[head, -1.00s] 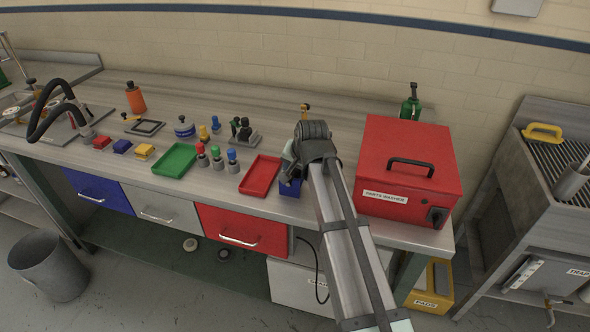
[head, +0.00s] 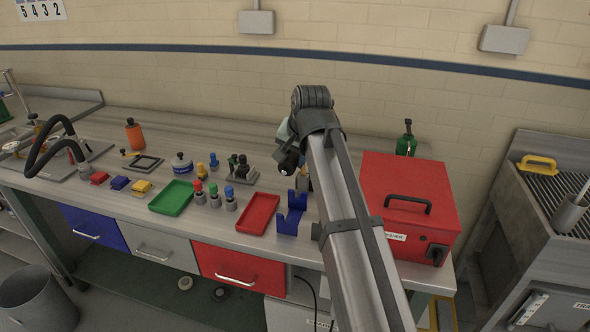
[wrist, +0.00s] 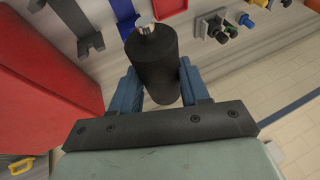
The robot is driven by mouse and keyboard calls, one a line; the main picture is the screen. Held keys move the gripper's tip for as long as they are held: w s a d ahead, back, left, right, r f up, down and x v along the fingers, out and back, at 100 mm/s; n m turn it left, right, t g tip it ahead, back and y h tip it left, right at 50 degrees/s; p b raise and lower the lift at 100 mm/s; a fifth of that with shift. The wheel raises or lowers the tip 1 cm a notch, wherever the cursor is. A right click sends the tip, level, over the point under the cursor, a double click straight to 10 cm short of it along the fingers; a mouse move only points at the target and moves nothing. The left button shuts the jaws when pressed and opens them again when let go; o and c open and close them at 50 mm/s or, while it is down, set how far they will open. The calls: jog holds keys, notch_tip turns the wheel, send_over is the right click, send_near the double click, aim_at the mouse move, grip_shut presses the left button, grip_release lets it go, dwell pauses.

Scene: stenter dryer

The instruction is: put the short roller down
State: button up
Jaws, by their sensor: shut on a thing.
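The short roller, a black cylinder with a silver metal end, is in my gripper; it shows large in the wrist view (wrist: 157,66) and small in the head view (head: 289,163). My gripper (wrist: 158,78) has its blue fingers shut on the roller's two sides. In the head view my gripper (head: 291,150) is raised above the bench, its fingers mostly hidden by the wrist. A blue cradle with two uprights (head: 291,222) stands empty on the bench below it.
Left of the cradle are a red tray (head: 242,226), a green tray (head: 158,208) and several coloured-top stamps (head: 214,195). The bench's front edge is just before the cradle.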

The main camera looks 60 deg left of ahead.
jog(key=shift+w+r, duration=0.1)
jog(key=shift+r, duration=0.55)
